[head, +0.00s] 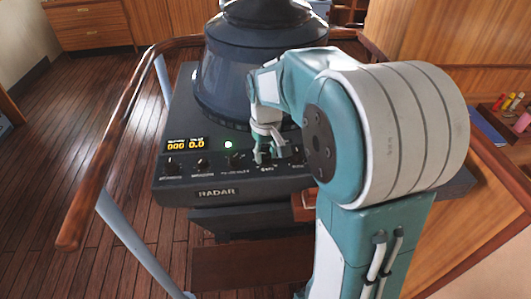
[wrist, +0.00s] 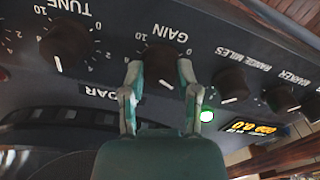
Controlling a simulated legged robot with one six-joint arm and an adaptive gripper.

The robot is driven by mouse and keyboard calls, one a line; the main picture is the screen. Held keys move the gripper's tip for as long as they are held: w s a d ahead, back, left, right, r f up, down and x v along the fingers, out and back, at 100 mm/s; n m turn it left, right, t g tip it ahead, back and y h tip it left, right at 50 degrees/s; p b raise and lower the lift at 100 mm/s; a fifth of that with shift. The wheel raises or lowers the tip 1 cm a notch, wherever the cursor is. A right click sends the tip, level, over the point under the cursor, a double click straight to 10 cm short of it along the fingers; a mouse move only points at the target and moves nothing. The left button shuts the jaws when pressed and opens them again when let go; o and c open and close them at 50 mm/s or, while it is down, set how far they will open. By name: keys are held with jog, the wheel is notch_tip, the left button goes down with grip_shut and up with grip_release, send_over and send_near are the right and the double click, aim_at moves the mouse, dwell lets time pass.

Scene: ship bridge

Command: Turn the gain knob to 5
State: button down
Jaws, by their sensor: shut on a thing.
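The gain knob (wrist: 160,63) is a dark round knob on the radar panel, under the upside-down GAIN label in the wrist view. My gripper (wrist: 160,76) is shut on it, one teal finger on each side. The knob's white pointer line points down and slightly right in that picture, away from the label. The 0 and 10 marks show near the label, but the number at the pointer is not readable. In the head view my gripper (head: 268,158) reaches down to the panel and mostly hides the knob.
The radar console (head: 180,190) has a tune knob (wrist: 66,42) and a range miles knob (wrist: 231,83) beside the gain knob. A lit green-white light (wrist: 208,116) and an amber display (head: 186,144) are near. A dark radar hood (head: 240,75) stands behind; a wooden rail (head: 105,140) runs left.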

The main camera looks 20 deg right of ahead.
aim_at(265, 153)
jog(key=m, duration=0.6)
jog(key=shift+f, duration=0.1)
jog(key=m, duration=0.6)
jog(key=shift+s+m, duration=0.1)
jog(key=shift+m, duration=0.3)
jog(key=shift+c, duration=1.7)
grip_release()
jog(key=shift+a, duration=0.1)
notch_tip(265, 153, up, 12)
